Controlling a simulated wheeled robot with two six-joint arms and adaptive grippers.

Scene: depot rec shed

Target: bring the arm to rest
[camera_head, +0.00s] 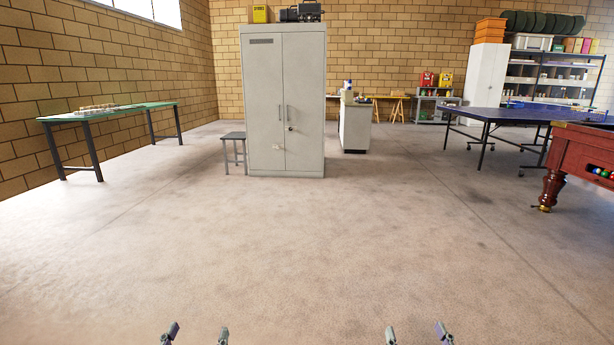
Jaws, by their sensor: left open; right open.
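My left gripper (197,334) shows at the bottom edge of the head view, left of the middle. Its two fingertips stand wide apart with only floor between them, so it is open and empty. My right gripper (416,334) shows at the bottom edge, right of the middle. Its fingertips are also apart and it holds nothing. Both grippers are clear of every object. The rest of both arms is below the picture and hidden.
Bare concrete floor (300,245) lies open ahead. A grey two-door cabinet (264,110) stands shut at the back, with a small stool (233,136) beside it. A green-topped table (130,110) is left. A blue table-tennis table (490,115) and pool table (585,150) are right.

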